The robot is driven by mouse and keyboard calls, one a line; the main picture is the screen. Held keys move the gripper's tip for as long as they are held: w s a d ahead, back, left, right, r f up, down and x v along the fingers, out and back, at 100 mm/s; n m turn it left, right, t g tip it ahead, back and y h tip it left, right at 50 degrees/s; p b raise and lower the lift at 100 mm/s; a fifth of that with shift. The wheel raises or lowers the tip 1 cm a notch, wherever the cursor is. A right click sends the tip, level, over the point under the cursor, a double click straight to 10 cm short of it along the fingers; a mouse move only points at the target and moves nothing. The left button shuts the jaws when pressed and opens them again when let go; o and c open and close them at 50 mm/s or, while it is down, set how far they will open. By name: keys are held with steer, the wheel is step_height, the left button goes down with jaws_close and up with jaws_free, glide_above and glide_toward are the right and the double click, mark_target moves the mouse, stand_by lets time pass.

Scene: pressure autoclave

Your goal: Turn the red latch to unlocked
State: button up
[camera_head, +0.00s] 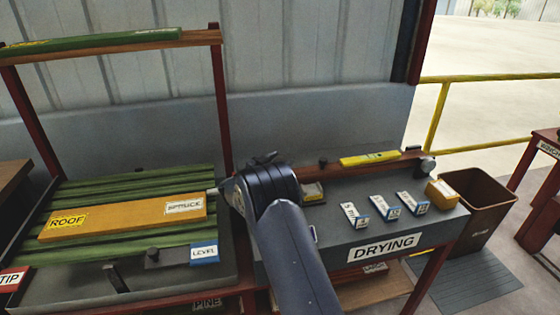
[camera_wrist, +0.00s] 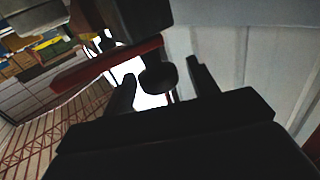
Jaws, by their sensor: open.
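In the wrist view a red bar (camera_wrist: 108,67), which looks like the latch, runs across the upper left. A round black knob (camera_wrist: 158,79) shows close to its right end. My gripper (camera_wrist: 162,73) is open, with one dark finger on each side of the knob in the picture. I cannot tell whether either finger touches it. In the head view my arm's end hides much of the spot between the two benches, and I cannot make out the latch there.
The head view shows an orange SPRUCE block (camera_head: 123,220) on green slats at left. A grey DRYING bench (camera_head: 340,238) with labelled blocks stands at right. A yellow bar (camera_head: 370,159) lies behind them. A brown bin (camera_head: 478,208) stands beyond, and a grey wall (camera_head: 300,55) is behind.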

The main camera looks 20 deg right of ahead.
steer(key=v, duration=1)
steer(key=shift+a+b, duration=0.25)
steer(key=shift+b, duration=0.15)
steer(key=shift+s, duration=0.15)
